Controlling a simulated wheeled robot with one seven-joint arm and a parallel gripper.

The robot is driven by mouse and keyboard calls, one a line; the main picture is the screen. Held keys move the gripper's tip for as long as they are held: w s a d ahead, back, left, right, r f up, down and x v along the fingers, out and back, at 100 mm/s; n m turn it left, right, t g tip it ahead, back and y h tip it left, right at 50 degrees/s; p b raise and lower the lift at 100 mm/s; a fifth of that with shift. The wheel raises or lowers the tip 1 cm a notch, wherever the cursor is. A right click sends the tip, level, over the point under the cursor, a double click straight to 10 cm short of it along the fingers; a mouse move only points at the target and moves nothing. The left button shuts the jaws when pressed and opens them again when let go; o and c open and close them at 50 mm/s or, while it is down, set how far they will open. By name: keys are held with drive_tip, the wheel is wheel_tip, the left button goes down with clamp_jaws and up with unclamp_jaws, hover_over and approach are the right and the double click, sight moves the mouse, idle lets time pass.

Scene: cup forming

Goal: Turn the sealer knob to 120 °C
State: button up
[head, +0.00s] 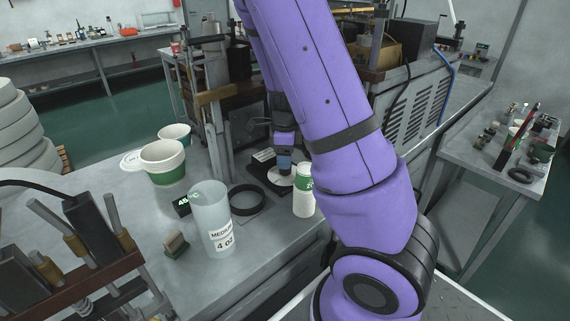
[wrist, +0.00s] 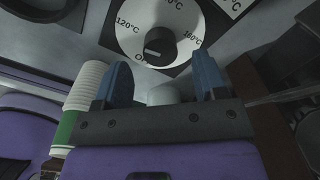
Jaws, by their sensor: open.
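The sealer knob (wrist: 157,47) is black and sits at the centre of a white round dial (wrist: 128,45) in the wrist view. The dial reads 120°C at left, 160°C at right and OFF at the lower left; its top label is cut off. The knob's white mark is on its lower side, near OFF. My gripper (wrist: 163,76) has two blue fingers spread apart and empty, below the knob in the picture and not around it.
A white and green cup stack (head: 304,200) stands close to my gripper; it also shows at left in the wrist view (wrist: 82,98). A clear measuring cup (head: 217,222), a black ring (head: 247,200), a small display (head: 183,205) and white-green tubs (head: 162,163) stand to the left.

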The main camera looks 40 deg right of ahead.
wheel_tip(320, 180, up, 7)
idle(0.3)
idle(0.5)
